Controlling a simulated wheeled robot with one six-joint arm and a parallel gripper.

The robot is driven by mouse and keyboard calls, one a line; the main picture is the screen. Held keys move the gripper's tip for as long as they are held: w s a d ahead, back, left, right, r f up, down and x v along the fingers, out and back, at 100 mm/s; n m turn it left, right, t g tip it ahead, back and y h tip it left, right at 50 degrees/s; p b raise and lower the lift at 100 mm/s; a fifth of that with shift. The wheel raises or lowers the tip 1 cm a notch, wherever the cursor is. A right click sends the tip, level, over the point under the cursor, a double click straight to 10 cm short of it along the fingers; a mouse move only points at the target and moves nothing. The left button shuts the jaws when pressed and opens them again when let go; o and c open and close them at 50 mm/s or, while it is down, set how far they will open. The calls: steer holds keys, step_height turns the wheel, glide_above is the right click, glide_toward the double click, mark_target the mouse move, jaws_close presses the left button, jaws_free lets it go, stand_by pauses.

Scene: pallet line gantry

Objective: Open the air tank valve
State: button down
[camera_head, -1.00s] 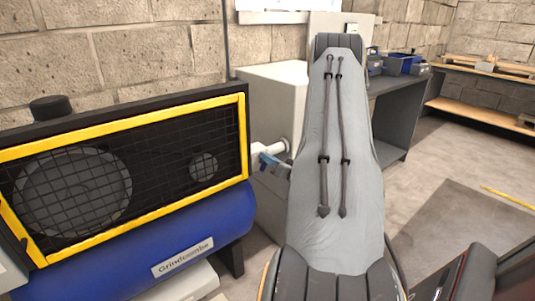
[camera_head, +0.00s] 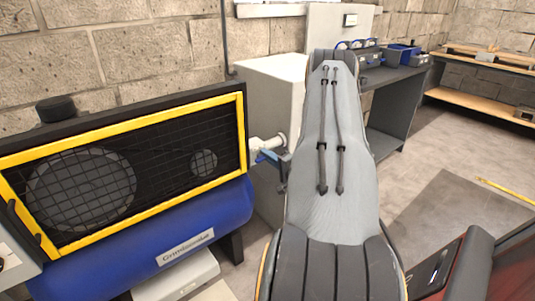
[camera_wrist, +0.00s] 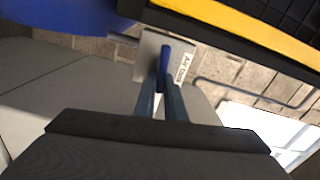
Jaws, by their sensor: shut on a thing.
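The air tank (camera_head: 130,262) is a blue cylinder at the left of the head view, under a yellow-framed mesh guard. Its pale valve (camera_head: 268,144) sticks out at the tank's right end, with a small blue handle (camera_head: 264,156) just below. In the wrist view the blue handle (camera_wrist: 164,57) stands in front of a light plate (camera_wrist: 150,48) with an "Air tank" label (camera_wrist: 182,70). My gripper (camera_wrist: 162,80) is shut on the handle, its two narrow fingers at either side. My arm hides part of the area right of the valve in the head view.
The yellow-framed guard (camera_head: 120,226) stands close beside the valve. A pale cabinet (camera_head: 262,82) is behind it. A dark workbench (camera_head: 395,84) with blue items is farther back.

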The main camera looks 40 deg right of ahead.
steer(key=shift+f+m, duration=0.15)
steer(key=shift+m, duration=0.65)
steer(key=c, duration=1.8)
jaws_free()
steer(key=shift+s+f, duration=0.1)
steer(key=shift+s+a, duration=0.2)
steer(key=shift+s, duration=1.7)
steer(key=shift+s+a, duration=0.15)
steer(key=shift+s, duration=1.7)
